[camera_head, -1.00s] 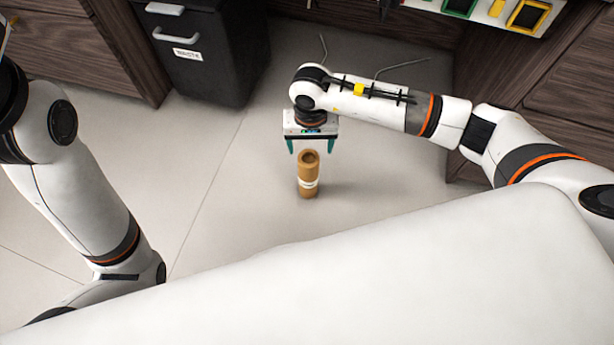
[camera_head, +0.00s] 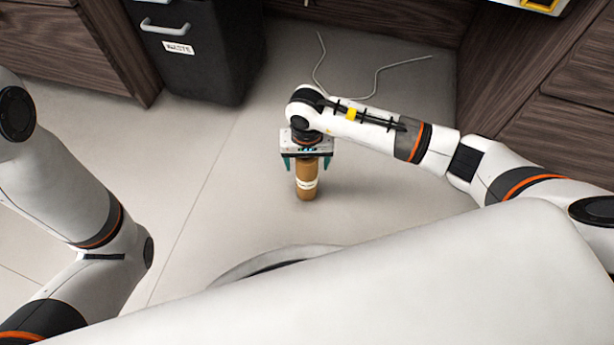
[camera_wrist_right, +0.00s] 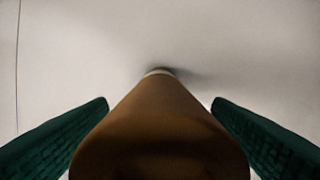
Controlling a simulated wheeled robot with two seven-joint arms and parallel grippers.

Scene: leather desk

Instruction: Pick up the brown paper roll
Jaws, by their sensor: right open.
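The brown paper roll (camera_head: 306,185) stands upright on the floor, with a white band around its lower part. My right gripper (camera_head: 307,165) is over its top, pointing down, with one teal finger on each side. In the right wrist view the roll (camera_wrist_right: 160,125) runs away from the camera between the two green fingers of my right gripper (camera_wrist_right: 160,107). A gap shows between each fingertip and the roll, so the gripper is open around it. The top of the roll is hidden by the gripper. My left arm is at the left; its gripper is out of view.
A black waste bin (camera_head: 200,50) stands at the back, between wooden cabinets (camera_head: 75,45). A thin grey cable (camera_head: 375,75) lies on the floor (camera_head: 215,200) behind my right arm. The floor around the roll is clear.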

